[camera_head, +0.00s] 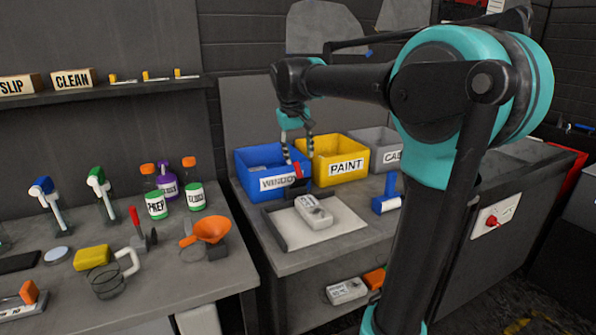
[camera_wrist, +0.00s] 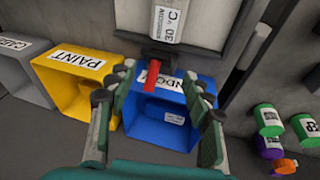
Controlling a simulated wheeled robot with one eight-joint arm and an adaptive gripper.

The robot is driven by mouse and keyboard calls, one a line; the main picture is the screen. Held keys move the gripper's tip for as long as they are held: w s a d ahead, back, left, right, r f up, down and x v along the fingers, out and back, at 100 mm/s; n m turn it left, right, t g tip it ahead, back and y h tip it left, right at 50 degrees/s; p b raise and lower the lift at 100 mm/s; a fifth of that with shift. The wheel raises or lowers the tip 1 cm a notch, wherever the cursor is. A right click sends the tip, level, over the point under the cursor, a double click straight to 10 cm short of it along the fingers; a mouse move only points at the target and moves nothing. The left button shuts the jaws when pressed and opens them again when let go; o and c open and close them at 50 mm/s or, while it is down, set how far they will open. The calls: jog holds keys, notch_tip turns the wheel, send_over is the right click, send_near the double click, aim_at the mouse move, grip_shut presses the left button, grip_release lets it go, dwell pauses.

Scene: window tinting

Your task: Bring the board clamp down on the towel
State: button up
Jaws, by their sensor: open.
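The board (camera_head: 345,218) is a pale flat panel with a grey edge strip, on the right-hand bench. A pale, labelled bundle, apparently the towel (camera_head: 313,212), lies on it and shows at the top of the wrist view (camera_wrist: 168,20). The board clamp has a red handle (camera_head: 297,172) and a dark base at the board's back edge; the handle also shows in the wrist view (camera_wrist: 152,76). The handle looks raised. My gripper (camera_head: 297,155) is open above the clamp. In the wrist view the red handle appears between its fingertips (camera_wrist: 160,72); contact cannot be told.
Blue (camera_head: 255,160), yellow (camera_head: 340,157) and grey (camera_head: 378,145) bins stand behind the board. A blue tool (camera_head: 387,197) stands to its right. The left bench holds bottles, an orange funnel (camera_head: 210,230) and spray tools. A gap separates the benches.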

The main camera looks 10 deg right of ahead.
aim_at(297, 166)
jog(key=shift+t+y, duration=0.4)
jog(key=shift+t, duration=0.5)
jog(key=r, duration=0.2)
jog(key=w+r, duration=0.1)
jog(key=r, duration=0.1)
jog(key=w+r, duration=0.1)
jog(key=shift+a+r, duration=0.15)
jog(key=shift+r, duration=0.25)
jog(key=shift+c, duration=0.7)
jog(key=x, duration=1.7)
jog(key=shift+a+f, duration=0.1)
grip_shut()
